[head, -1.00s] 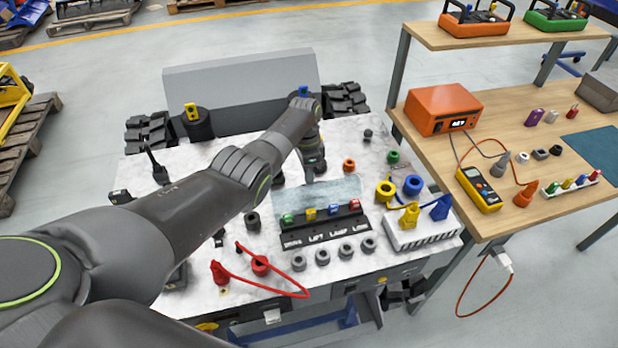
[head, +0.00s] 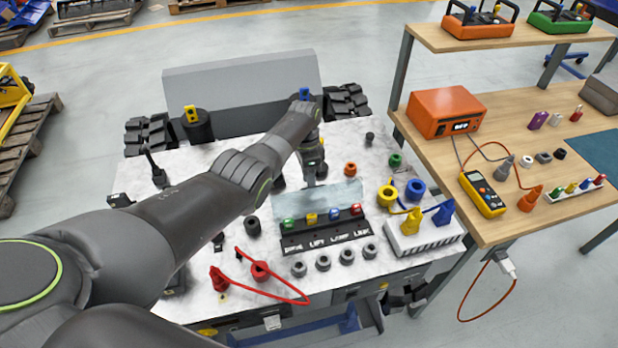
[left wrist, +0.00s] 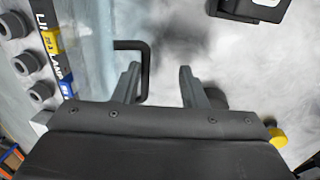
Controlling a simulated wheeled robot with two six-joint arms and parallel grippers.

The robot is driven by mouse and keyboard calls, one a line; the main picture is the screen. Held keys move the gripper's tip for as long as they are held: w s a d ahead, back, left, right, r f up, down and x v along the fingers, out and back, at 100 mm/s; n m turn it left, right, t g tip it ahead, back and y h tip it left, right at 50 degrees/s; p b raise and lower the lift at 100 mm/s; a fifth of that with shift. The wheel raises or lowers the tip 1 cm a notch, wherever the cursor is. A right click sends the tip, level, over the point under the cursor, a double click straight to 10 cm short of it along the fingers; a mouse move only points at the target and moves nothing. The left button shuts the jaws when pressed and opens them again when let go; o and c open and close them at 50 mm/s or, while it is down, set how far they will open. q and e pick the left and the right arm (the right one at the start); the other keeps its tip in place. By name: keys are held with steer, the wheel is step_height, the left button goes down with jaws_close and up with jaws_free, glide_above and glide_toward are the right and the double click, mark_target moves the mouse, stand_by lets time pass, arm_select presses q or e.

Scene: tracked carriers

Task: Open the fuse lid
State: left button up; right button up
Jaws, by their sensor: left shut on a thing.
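The fuse lid (head: 340,191) is a pale, see-through panel at the far side of the black fuse block (head: 322,237). The block carries green, yellow, blue and red fuses with white lettering in front. In the left wrist view the lid (left wrist: 98,35) is a clear strip at the left with a black bar handle (left wrist: 146,68). My left gripper (head: 312,181) points down at the lid's far edge. My right gripper is not in view.
Grey round knobs (head: 347,254) stand in front of the block. A red cable (head: 275,285) lies at the front left. A white vented box (head: 425,233) with yellow and blue plugs stands at the right. A wooden bench (head: 510,215) stands beyond it.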

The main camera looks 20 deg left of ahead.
arm_select(q)
steer(key=shift+a, duration=0.2)
steer(key=shift+w+r, duration=0.15)
steer(key=shift+r, duration=0.2)
step_height(320, 180, up, 16)
steer(key=w+a, duration=0.1)
steer(key=w, duration=0.1)
steer(key=shift+w+a+r+b, duration=0.2)
steer(key=shift+w+a+b, duration=0.05)
steer(key=shift+b, duration=0.2)
steer(key=shift+f, duration=0.15)
